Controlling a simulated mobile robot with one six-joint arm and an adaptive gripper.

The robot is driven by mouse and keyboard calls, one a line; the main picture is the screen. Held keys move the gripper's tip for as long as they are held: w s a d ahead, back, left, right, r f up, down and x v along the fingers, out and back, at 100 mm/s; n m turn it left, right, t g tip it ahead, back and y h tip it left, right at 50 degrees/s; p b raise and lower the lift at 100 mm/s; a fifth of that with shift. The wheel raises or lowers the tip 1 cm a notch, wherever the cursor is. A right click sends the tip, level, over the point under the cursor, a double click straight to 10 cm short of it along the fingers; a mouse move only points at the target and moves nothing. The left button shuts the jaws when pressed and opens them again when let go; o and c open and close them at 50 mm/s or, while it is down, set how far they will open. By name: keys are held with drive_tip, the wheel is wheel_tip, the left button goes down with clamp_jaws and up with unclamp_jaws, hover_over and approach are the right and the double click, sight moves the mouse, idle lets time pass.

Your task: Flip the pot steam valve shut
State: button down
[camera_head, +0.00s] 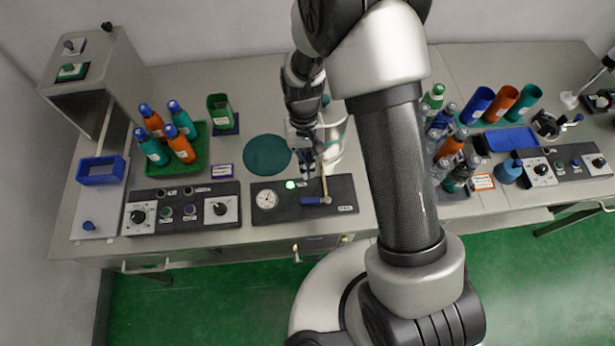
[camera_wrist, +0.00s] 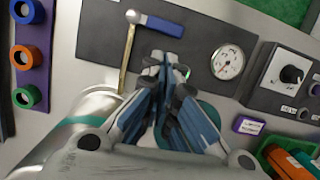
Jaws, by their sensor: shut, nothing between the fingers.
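The steam valve's blue lever handle (camera_head: 315,201) lies on a dark panel (camera_head: 345,190), roughly crosswise to a brass pipe (camera_head: 324,184). In the wrist view the blue handle (camera_wrist: 165,24) points right from the pipe's (camera_wrist: 127,60) end. The silver pot (camera_head: 335,130) with a teal band stands behind the panel, partly hidden by my arm; part of it fills the lower left of the wrist view (camera_wrist: 65,140). My gripper (camera_head: 306,172) is shut and empty, its fingertips (camera_wrist: 166,65) beside the pipe and short of the handle. I see no contact with the handle.
A round gauge (camera_head: 266,199) and lit green lamp (camera_head: 290,184) sit left of the handle. A teal round mat (camera_head: 267,155) lies behind them. A knob panel (camera_head: 180,208) and a green tray (camera_head: 180,160) of bottles are at left. More bottles (camera_head: 450,140) stand right of my arm.

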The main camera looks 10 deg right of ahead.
drive_tip(key=shift+v, duration=2.05)
drive_tip(key=s+d+r+t+b, duration=0.1)
drive_tip(key=s+d+r+t, duration=0.15)
drive_tip(key=r, duration=0.65)
drive_tip(key=s+d+r+t+b, duration=0.1)
drive_tip(key=s+d+r, duration=0.2)
drive_tip(key=r, duration=0.6)
drive_tip(key=s+d+r+t, duration=0.2)
drive_tip(key=s+r, duration=0.1)
drive_tip(key=s, duration=0.3)
drive_tip(key=s+d+r+t, duration=0.2)
drive_tip(key=s, duration=0.3)
drive_tip(key=shift+s+r+m+b, duration=0.3)
drive_tip(key=shift+s+r+b, duration=0.05)
drive_tip(key=shift+s, duration=0.05)
